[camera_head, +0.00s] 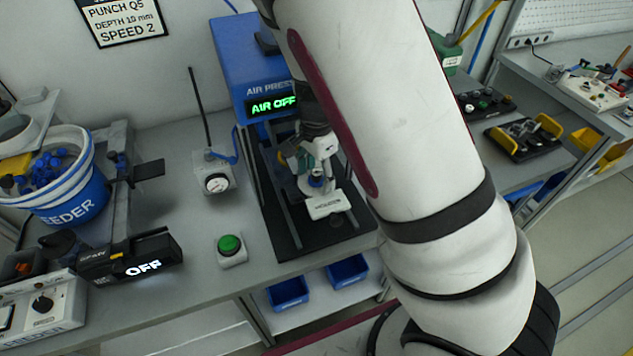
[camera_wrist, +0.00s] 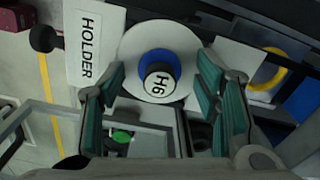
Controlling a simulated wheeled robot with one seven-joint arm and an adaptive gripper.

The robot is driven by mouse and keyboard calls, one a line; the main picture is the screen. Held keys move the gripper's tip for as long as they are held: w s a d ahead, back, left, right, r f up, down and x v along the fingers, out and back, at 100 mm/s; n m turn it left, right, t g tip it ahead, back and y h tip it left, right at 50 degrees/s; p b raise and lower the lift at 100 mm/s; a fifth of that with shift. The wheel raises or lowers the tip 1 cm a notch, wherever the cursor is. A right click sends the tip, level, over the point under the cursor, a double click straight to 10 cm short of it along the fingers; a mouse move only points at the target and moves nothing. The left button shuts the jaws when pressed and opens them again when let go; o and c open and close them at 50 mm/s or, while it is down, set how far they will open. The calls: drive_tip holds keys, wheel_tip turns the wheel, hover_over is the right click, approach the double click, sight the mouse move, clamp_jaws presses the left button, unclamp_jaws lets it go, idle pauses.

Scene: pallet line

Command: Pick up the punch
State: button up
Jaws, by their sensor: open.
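The punch (camera_wrist: 159,80) is a round piece with a white top marked H6 and a blue collar. It stands on a pale round disc (camera_wrist: 133,60) beside a white plate lettered HOLDER (camera_wrist: 85,50). In the head view the punch's blue part (camera_head: 316,181) shows at the press, partly covered by my gripper (camera_head: 308,165). In the wrist view my gripper (camera_wrist: 162,88) is open, with a teal-padded finger on either side of the punch. Gaps show between the pads and the punch.
The blue air press (camera_head: 245,60) reads AIR OFF. A dial gauge on a stand (camera_head: 216,181) and a green button (camera_head: 230,245) are to its left. A feeder bucket (camera_head: 75,195) and a box reading OFF (camera_head: 135,262) stand farther left. Blue bins (camera_head: 288,292) sit below.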

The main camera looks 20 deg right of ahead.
drive_tip(key=shift+c, duration=0.4)
clamp_jaws()
drive_tip(key=shift+r, duration=0.1)
